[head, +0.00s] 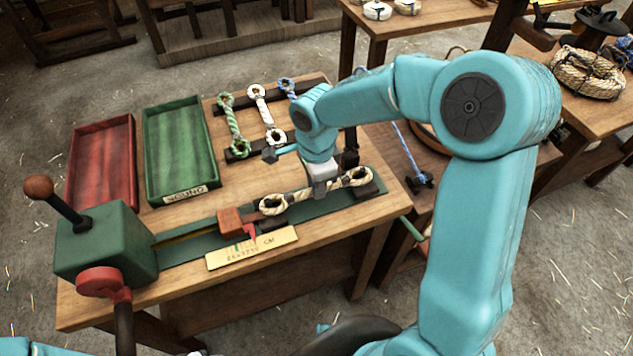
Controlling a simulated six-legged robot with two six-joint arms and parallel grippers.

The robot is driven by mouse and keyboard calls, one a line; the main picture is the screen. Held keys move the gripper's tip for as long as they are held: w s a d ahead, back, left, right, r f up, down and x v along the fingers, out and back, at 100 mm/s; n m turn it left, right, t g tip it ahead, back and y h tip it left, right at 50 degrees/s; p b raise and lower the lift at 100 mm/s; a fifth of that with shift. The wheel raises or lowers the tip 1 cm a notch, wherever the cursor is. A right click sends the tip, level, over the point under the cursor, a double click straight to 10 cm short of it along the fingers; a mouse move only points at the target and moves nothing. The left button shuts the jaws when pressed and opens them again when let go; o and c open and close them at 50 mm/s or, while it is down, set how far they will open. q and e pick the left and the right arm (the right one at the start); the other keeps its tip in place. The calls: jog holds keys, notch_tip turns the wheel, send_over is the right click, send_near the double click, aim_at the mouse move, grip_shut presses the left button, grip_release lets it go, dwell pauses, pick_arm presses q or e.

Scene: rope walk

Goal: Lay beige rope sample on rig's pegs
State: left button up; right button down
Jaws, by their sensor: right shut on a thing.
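The beige rope sample (298,196), a short twisted length with an eye at each end, lies along the rig's right half. My right gripper (321,188) is shut on its middle from above. Its left eye is next to the rig's red block (236,222), and its right eye is by the dark block at the rig's right end (367,190). I cannot tell whether the eyes are around the pegs or just above them; the pegs are hard to make out. The rig (190,246) is a green rail along the bench front. My left gripper is out of view.
Green (229,118), white (260,98) and blue (287,87) rope samples lie on the rack behind. A red tray (98,165) and a green tray (178,150) stand at left, empty. A green box with a lever (105,242) and a red crank (100,282) occupies the rig's left end.

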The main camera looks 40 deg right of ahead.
jog(key=shift+f+b, duration=0.4)
jog(key=c, duration=0.9)
grip_release()
jog(key=shift+r, duration=0.1)
jog(key=shift+r+p, duration=2.35)
jog(key=shift+r, duration=1.15)
